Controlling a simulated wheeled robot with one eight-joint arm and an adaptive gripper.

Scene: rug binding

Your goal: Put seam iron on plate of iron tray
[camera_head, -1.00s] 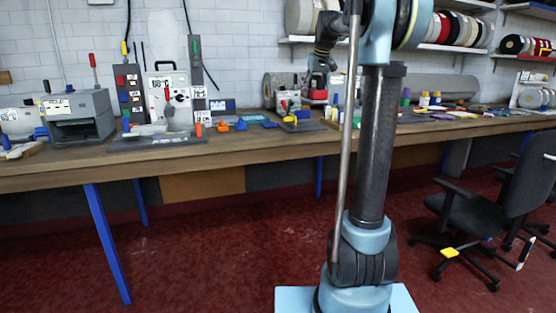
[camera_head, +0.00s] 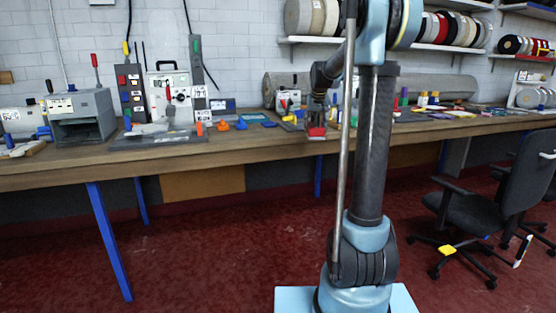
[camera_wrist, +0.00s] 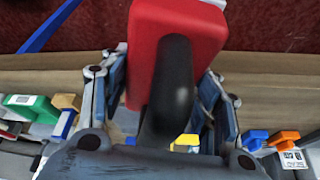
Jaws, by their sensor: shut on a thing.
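My gripper (camera_wrist: 160,90) is shut on the seam iron, which has a red body (camera_wrist: 172,35) and a black handle (camera_wrist: 172,90). In the head view the red iron (camera_head: 316,131) hangs below my gripper (camera_head: 317,112), in front of the bench's front edge or over it; I cannot tell which. A dark flat tray (camera_head: 288,126) with a yellow part lies on the bench just left of the iron, partly hidden by my gripper. It looks like the iron tray, but its plate cannot be made out.
Orange and blue small items (camera_head: 222,125) lie on the bench to the left. Bottles and colored items (camera_head: 425,100) stand to the right of my arm. A grey machine (camera_head: 80,117) stands at the far left. The bench front (camera_head: 255,150) is clear.

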